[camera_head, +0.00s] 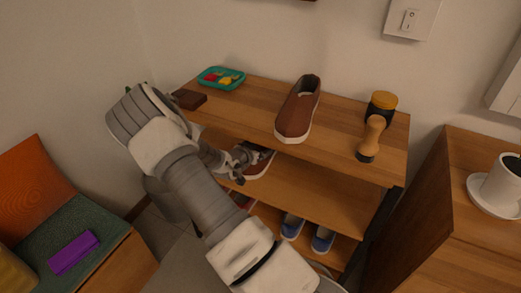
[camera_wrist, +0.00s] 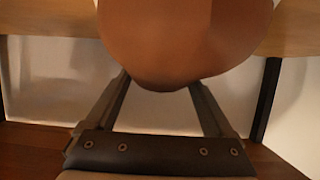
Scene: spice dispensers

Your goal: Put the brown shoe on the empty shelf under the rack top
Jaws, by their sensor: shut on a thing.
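My gripper (camera_head: 240,160) reaches in under the left part of the rack top (camera_head: 240,110) and is shut on a brown shoe (camera_head: 262,166) with a white sole. The shoe is at the left of the middle shelf (camera_head: 325,186); I cannot tell whether it touches the boards. In the wrist view its rounded brown end (camera_wrist: 185,45) fills the upper middle, between the fingers (camera_wrist: 160,88). Another brown shoe (camera_head: 297,108) stands on the rack top. The rest of the middle shelf is bare; my arm hides its left front.
On the rack top are a teal tray (camera_head: 205,82), a dark brown block (camera_head: 189,99) and a yellow-topped jar (camera_head: 382,103) beside a wooden-handled item (camera_head: 371,138). Blue shoes (camera_head: 323,239) are on the lower shelf. A cabinet with a white cup (camera_head: 500,185) stands at right.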

